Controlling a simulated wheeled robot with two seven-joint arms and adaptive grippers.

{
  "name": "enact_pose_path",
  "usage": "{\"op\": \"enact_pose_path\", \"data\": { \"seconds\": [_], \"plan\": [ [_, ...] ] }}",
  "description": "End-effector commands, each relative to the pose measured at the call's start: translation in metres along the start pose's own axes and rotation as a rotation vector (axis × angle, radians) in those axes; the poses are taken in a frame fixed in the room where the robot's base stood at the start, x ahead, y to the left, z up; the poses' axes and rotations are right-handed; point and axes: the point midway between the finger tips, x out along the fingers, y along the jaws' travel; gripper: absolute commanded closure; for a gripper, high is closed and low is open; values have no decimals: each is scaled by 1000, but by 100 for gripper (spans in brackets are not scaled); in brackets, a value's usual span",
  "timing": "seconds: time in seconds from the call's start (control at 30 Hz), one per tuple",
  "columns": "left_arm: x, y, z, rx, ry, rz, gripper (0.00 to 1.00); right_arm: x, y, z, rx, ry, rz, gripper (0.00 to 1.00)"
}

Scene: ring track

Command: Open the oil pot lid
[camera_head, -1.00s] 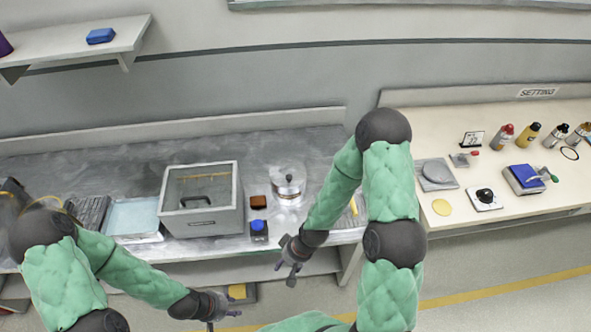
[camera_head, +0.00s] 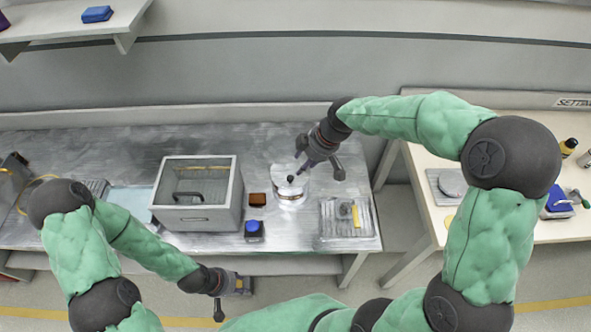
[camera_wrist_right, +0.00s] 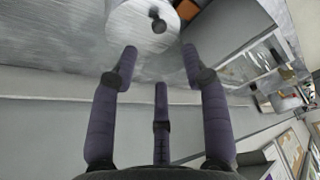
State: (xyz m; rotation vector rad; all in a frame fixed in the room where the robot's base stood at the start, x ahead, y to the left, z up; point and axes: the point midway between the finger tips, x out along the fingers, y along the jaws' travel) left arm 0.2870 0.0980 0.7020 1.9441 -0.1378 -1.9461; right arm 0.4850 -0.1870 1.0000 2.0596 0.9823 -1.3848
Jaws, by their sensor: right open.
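The oil pot (camera_head: 291,198) is a round silvery metal pot on the steel counter. Its lid (camera_head: 289,181) is on, with a dark round knob on top. In the right wrist view the pale lid (camera_wrist_right: 137,30) and its knob (camera_wrist_right: 157,22) lie just beyond the fingertips. My right gripper (camera_head: 319,171) is open and empty, above and slightly right of the pot. Its spread fingers (camera_wrist_right: 159,60) also show in the wrist view, apart from the knob. My left gripper (camera_head: 219,298) hangs low in front of the counter, away from the pot; its finger opening is unclear.
Left of the pot stand a small brown block (camera_head: 258,200), a blue-topped container (camera_head: 254,229) and a grey glass-topped box (camera_head: 197,217). A ribbed tray (camera_head: 330,224) with a yellow item lies to the right. A cream table (camera_head: 419,178) stands further right.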

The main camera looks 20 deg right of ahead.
Motion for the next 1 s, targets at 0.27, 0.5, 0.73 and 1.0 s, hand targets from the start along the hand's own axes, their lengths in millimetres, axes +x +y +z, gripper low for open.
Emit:
{"op": "enact_pose_path", "data": {
  "seconds": [0.27,0.5,0.73,1.0],
  "plan": [
    [5,-2,0,0,0,0,60,14,0,-1,-20,-1,-1,54],
    [15,-6,0,0,0,0,60,57,0,-1,-19,0,0,54],
    [23,-8,-1,0,0,0,60,89,1,-1,-18,1,1,54],
    [25,-9,-1,0,0,0,60,102,1,-2,-17,1,3,54]
  ]
}}
